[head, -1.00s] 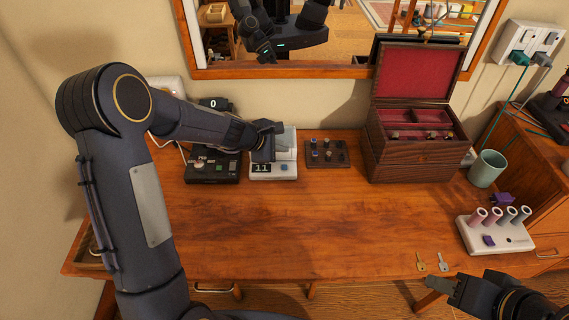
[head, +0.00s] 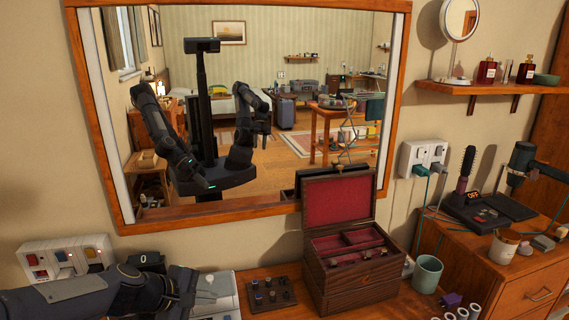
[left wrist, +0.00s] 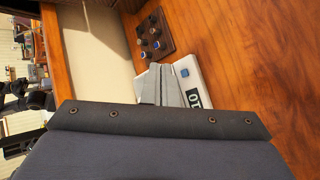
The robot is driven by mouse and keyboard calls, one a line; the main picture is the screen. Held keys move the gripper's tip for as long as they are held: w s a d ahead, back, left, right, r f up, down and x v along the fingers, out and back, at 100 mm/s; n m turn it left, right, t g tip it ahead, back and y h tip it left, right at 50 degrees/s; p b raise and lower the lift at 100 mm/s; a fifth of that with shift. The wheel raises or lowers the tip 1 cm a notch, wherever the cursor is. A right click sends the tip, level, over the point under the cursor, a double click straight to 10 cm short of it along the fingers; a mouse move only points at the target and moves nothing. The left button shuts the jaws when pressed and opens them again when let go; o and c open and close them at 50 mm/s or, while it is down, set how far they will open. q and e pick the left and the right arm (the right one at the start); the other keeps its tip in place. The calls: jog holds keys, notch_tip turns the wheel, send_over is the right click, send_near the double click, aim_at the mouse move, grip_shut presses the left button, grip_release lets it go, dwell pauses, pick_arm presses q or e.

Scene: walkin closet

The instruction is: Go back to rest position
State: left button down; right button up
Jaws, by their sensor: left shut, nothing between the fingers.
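My left gripper (head: 188,287) comes in from the lower left in the head view, over the table beside a white device with a number display (head: 218,300). Its fingers are shut with nothing between them. In the left wrist view the closed fingers (left wrist: 160,86) point at the white device, which shows a blue button (left wrist: 184,73). I cannot tell whether the fingers touch it.
A dark knob board (head: 285,301) lies right of the device. An open wooden box with red lining (head: 312,252) stands beyond it, then a green cup (head: 428,272) and a white holder with tubes. A wall switch panel (head: 70,258) is behind my left arm. A shelf (head: 480,89) hangs upper right.

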pick_arm(q)
jog(key=s+a+r+m+y, duration=0.1)
jog(key=s+m, duration=0.5)
jog(key=s, duration=0.7)
jog(key=s+a+m+g+y, duration=0.1)
jog(key=s+m, duration=0.4)
jog(key=s, duration=0.8)
jog(key=shift+a+r+m+y, duration=0.3)
jog(key=shift+r+m+y, duration=0.1)
